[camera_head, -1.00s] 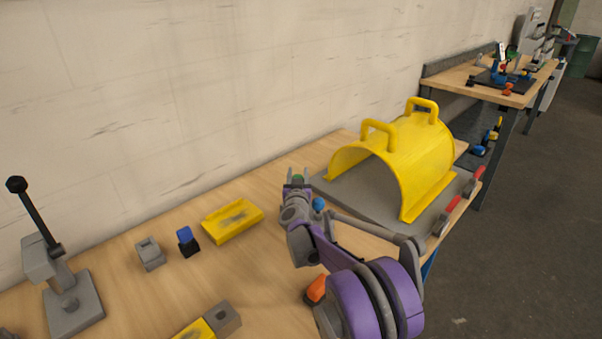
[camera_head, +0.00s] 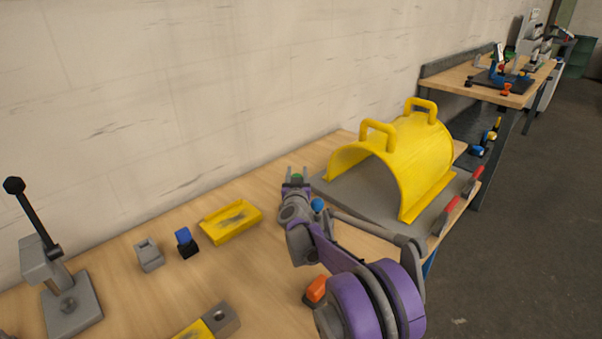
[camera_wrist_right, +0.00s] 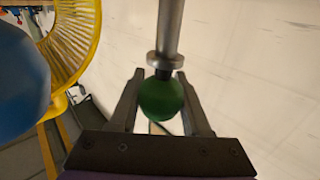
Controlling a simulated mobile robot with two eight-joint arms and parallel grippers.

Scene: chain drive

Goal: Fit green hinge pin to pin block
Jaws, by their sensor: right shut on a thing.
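My right gripper (camera_head: 297,173) is over the back of the bench, left of the yellow guard. It is shut on the green hinge pin, whose green round head (camera_head: 297,178) shows between the fingers. In the right wrist view the green head (camera_wrist_right: 161,98) sits between the two fingers, and a grey collar and metal shaft (camera_wrist_right: 170,30) extend away from the gripper. I cannot tell for sure which part is the pin block; a small grey notched block (camera_head: 149,255) stands at the left of the bench. My left gripper is not in view.
A yellow guard (camera_head: 425,165) with two handles stands right of the gripper. A blue ball (camera_head: 317,205) is close beside my wrist. A yellow tray (camera_head: 230,222), a blue-and-black part (camera_head: 187,243), a lever press (camera_head: 72,305) and an orange part (camera_head: 315,290) are on the bench.

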